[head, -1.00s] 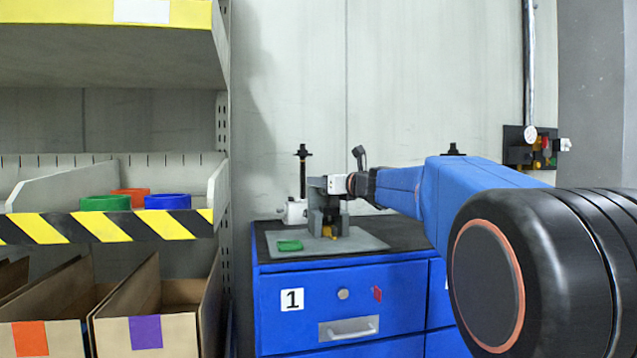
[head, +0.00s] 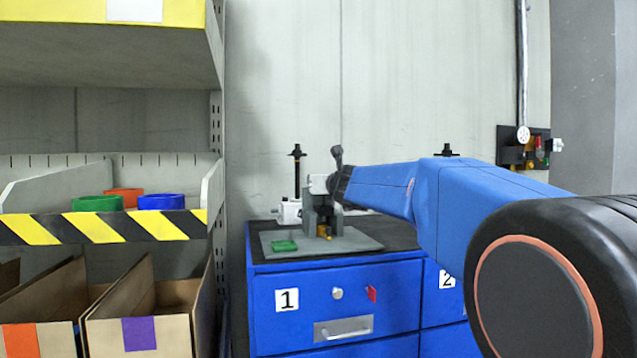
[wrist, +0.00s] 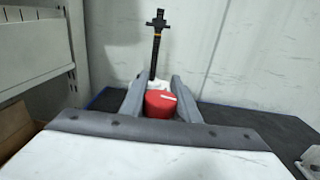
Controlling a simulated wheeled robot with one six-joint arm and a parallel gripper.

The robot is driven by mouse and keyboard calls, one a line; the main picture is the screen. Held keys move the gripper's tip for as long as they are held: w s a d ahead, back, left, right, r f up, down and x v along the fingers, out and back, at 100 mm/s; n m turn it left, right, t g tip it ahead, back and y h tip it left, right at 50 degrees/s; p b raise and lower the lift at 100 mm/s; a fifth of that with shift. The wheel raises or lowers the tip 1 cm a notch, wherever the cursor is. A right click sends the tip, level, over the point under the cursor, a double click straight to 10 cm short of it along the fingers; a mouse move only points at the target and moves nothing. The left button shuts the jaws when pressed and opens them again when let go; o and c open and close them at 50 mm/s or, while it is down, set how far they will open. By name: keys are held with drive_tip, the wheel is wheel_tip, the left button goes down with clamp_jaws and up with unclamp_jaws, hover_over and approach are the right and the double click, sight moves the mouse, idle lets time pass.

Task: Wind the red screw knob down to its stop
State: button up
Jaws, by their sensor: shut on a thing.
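The red screw knob (wrist: 160,103) sits between the two grey fingers of my gripper (wrist: 158,90) in the wrist view, with a pale mark on its top. The fingers are shut on its sides. In the head view my gripper (head: 323,216) points down over the grey base plate (head: 355,241) on the cabinet top, and it hides the red knob. A small yellow part (head: 323,231) shows just below the fingers. A green block (head: 284,246) lies on the plate's left front. The gap between knob and stop cannot be seen.
A black post (head: 297,175) on a white fixture (head: 290,211) stands behind my gripper; the post also shows in the wrist view (wrist: 157,45). Shelving with bins (head: 160,202) is at the left.

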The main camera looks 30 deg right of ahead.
drive_tip(key=shift+r, duration=0.2)
idle(0.4)
drive_tip(key=o, duration=1.1)
drive_tip(key=shift+d, duration=0.1)
drive_tip(key=shift+c, duration=0.2)
drive_tip(key=shift+f, duration=0.1)
drive_tip(key=v, duration=1.7)
drive_tip(key=shift+s+a, duration=0.2)
drive_tip(key=shift+a, duration=0.05)
